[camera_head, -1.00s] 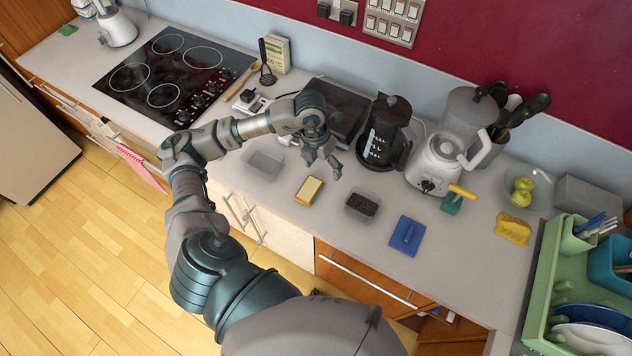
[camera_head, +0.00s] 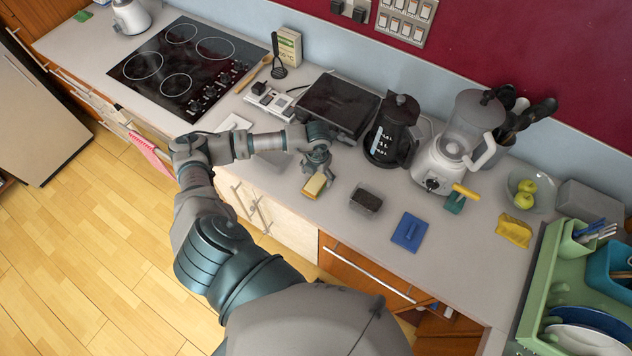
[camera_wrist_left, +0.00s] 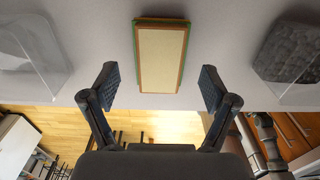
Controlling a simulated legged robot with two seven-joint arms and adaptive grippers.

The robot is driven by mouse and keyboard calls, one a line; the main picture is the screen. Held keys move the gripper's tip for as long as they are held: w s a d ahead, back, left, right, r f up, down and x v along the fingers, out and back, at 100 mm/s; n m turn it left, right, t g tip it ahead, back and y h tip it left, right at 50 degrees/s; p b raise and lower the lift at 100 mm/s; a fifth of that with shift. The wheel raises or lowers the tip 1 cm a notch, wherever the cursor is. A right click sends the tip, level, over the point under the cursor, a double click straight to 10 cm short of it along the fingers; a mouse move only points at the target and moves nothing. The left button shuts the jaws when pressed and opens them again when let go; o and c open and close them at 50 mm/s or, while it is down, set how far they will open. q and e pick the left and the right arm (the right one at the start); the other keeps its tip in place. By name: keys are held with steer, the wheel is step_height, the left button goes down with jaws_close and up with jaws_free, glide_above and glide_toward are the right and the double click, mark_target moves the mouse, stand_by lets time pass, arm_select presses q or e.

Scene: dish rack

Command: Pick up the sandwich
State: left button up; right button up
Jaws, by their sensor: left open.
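The sandwich (camera_head: 315,186) lies on the counter near its front edge, a pale rectangular slab with a brown and green rim. In the wrist view the sandwich (camera_wrist_left: 161,58) is centred ahead, between the lines of my fingers. My left gripper (camera_head: 320,172) is just above and behind it in the head view, its fingers partly covering the far end. In the wrist view my left gripper (camera_wrist_left: 157,88) is open, with a finger to each side and nothing held. My right gripper is not in view.
A clear container with dark contents (camera_head: 366,199) stands right of the sandwich. A clear empty container (camera_wrist_left: 28,45) is on the other side. A blue item (camera_head: 409,232), coffee pot (camera_head: 390,133), blender (camera_head: 462,140) and black grill (camera_head: 340,103) are nearby. The front counter edge is close.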

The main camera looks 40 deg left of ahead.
mark_target(317, 180)
arm_select(q)
steer(key=shift+f+p, duration=0.3)
steer(key=shift+f, duration=1.45)
steer(key=c, duration=1.3)
steer(key=shift+o, duration=0.2)
steer(key=shift+r, duration=0.15)
